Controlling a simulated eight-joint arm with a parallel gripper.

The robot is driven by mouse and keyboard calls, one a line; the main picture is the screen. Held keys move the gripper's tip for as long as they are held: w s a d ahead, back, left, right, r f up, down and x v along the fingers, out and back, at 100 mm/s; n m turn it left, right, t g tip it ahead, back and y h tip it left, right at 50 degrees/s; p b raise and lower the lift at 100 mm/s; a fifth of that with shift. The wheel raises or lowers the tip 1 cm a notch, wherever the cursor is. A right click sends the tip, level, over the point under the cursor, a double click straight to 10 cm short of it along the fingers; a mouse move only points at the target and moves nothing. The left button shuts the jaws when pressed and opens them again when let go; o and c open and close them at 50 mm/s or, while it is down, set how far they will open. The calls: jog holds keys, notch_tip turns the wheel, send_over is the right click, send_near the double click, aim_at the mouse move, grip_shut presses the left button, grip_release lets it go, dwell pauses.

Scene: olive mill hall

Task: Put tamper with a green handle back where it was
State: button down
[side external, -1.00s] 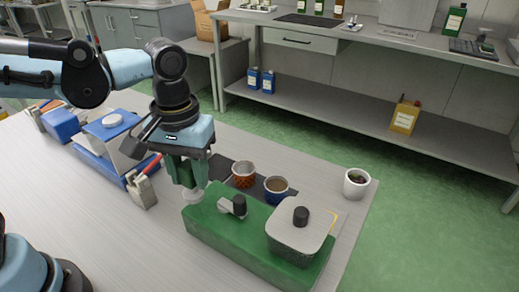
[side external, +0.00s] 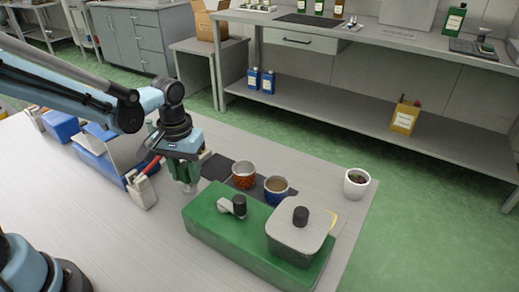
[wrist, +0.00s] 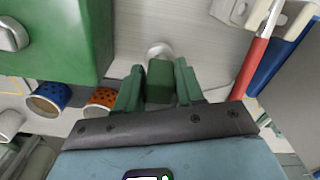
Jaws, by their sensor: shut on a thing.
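My gripper (side external: 187,175) is shut on the green handle of the tamper. In the wrist view the handle (wrist: 160,80) sits between my gripper's two green fingers (wrist: 158,86), and the tamper's pale round base (wrist: 160,50) shows beyond them. In the side external view only the tamper's lower end (side external: 190,188) shows below my fingers, just behind and left of the green grinder box (side external: 215,222). I cannot tell whether its base touches the table.
A white cup (side external: 356,184) stands farther right. A blue-and-white device (side external: 100,155) with a red lever (side external: 151,166) is to the left. The front left tabletop is clear.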

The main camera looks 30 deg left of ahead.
jog(key=shift+f, duration=0.7)
jog(key=c, duration=0.7)
grip_release()
jog(key=shift+f, duration=0.15)
notch_tip(320, 180, up, 12)
jog(key=shift+r, duration=0.1)
jog(key=shift+s+a+r+t, duration=0.1)
jog(key=shift+s+r+t, duration=0.05)
jog(key=shift+s+t, duration=0.2)
jog(key=shift+s+a+f+m+t, duration=0.3)
jog(key=shift+s+m+t, duration=0.35)
jog(key=shift+s+t, duration=0.35)
jog(key=shift+s+a+f+m+t, duration=0.25)
jog(key=shift+s+m+t, duration=0.5)
jog(key=shift+t, duration=0.4)
jog(key=shift+s+a+f+m+t, duration=0.3)
jog(key=shift+s+m+t, duration=0.3)
jog(key=shift+s+t, duration=0.45)
